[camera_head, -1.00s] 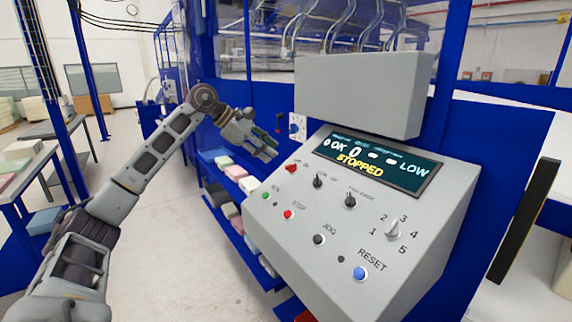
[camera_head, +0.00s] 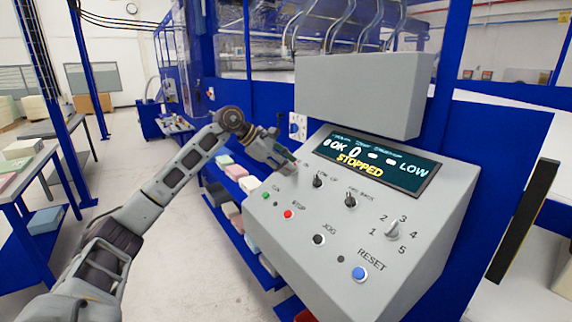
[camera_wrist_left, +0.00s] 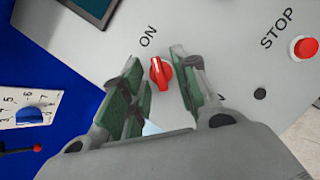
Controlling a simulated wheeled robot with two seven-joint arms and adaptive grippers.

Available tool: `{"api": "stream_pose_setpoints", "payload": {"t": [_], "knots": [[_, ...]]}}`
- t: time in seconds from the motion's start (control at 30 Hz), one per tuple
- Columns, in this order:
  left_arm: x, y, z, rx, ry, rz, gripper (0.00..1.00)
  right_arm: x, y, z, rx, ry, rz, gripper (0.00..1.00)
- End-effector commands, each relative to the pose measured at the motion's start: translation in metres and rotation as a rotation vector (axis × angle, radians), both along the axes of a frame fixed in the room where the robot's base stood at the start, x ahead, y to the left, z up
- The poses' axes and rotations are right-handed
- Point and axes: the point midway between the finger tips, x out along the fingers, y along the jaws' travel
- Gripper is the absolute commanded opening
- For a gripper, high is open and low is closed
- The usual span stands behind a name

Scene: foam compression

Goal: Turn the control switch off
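The control switch, a red rotary knob (camera_wrist_left: 161,72), is on the grey control panel (camera_head: 330,250). In the left wrist view it lies between the two green-padded fingers of my left gripper (camera_wrist_left: 163,90), with gaps on both sides. Its pointer is near the ON label (camera_wrist_left: 148,36). The other label is largely hidden by the right finger. In the head view my left gripper (camera_head: 288,165) is at the panel's upper left corner and hides the knob. The display (camera_head: 378,162) reads STOPPED. My right gripper is not in view.
The panel also has a red STOP button (camera_head: 288,214), black knobs (camera_head: 350,201), a numbered selector (camera_head: 393,229) and a blue RESET button (camera_head: 359,273). A grey box (camera_head: 360,95) overhangs the display. Foam blocks (camera_head: 236,171) sit on shelves to the left.

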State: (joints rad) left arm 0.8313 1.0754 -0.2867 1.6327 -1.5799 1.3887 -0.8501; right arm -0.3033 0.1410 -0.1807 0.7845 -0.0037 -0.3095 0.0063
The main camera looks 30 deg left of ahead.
Motion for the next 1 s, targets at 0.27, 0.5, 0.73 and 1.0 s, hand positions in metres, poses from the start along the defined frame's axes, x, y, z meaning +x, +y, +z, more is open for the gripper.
{"api": "stream_pose_setpoints", "payload": {"t": [0.27,0.5,0.73,1.0], "knots": [[0.0,0.0,0.0,0.0,0.0,0.0,0.07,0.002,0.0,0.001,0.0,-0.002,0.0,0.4],[0.0,0.0,0.0,-0.002,0.001,0.003,0.0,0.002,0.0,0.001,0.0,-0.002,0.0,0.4],[0.0,0.0,0.0,-0.017,0.007,0.031,0.0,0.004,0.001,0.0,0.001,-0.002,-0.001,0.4],[-0.001,0.0,-0.001,-0.065,0.027,0.117,0.0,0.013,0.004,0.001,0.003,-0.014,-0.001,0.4]]}}
